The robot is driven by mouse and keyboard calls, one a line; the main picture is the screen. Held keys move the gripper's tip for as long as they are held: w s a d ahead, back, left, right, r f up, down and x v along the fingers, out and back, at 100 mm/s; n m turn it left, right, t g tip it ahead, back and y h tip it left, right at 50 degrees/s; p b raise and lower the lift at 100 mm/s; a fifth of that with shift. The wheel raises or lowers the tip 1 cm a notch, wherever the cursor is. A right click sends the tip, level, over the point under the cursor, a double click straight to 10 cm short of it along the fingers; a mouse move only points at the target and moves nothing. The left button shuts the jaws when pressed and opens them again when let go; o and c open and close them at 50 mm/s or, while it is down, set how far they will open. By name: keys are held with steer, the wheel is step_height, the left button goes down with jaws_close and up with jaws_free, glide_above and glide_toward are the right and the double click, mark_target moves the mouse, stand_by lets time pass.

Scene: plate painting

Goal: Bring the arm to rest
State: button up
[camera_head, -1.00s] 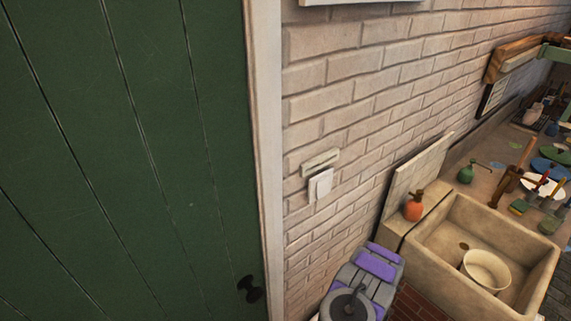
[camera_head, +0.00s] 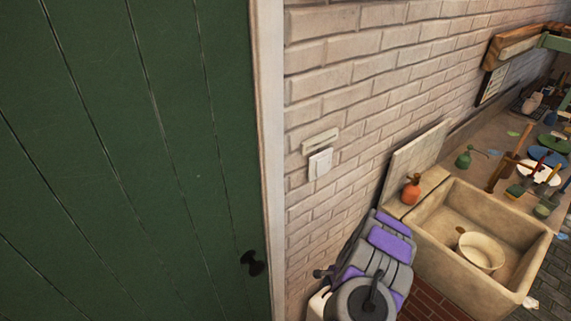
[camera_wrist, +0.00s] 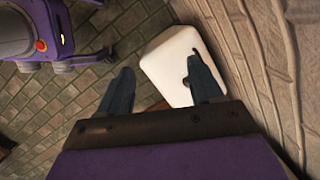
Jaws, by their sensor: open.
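My gripper (camera_wrist: 163,85) shows in the wrist view with its two grey fingers apart and nothing between them. It points down over the stone-paved floor (camera_wrist: 130,40). In the head view my arm (camera_head: 370,265), grey and purple, is at the bottom centre, beside the brick wall; the gripper fingers are not clear there. A white block-like object (camera_wrist: 172,62) lies beyond the fingertips in the wrist view; I cannot tell whether a finger touches it.
A green door (camera_head: 130,150) fills the left. The brick wall (camera_head: 370,60) runs behind my arm. A stone sink (camera_head: 452,275) with a white bowl (camera_head: 481,251) is at the right, an orange bottle (camera_head: 411,189) on its edge. Plates (camera_head: 550,157) and brushes lie beyond.

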steer(key=s+a+r+n+y, duration=0.1)
steer(key=a+r+n, duration=0.25)
steer(key=r, duration=0.45)
steer(key=s+a+r+n+y+b, duration=0.1)
steer(key=a+r+n, duration=0.1)
steer(key=a+r, duration=0.5)
steer(key=s+a+r+n, duration=0.2)
steer(key=r, duration=0.8)
steer(key=s+d+r+n+g+h+b, duration=0.1)
steer(key=s+r+n, duration=0.2)
steer(key=s+r, duration=0.45)
steer(key=s+d+r+n+h+b, duration=0.1)
steer(key=s+d+r+n, duration=0.15)
steer(key=s+r, duration=0.5)
steer(key=s+d+r+n+h, duration=0.1)
steer(key=s+d, duration=0.2)
steer(key=s, duration=0.5)
steer(key=s+d+r+n+h, duration=0.1)
steer(key=s+d, duration=0.2)
steer(key=s, duration=0.6)
steer(key=shift+s+d+r+g+h, duration=0.2)
steer(key=shift+s+d+g+h, duration=0.1)
steer(key=shift+d+g, duration=0.1)
steer(key=shift+w+a, duration=0.1)
steer(key=shift+c, duration=0.4)
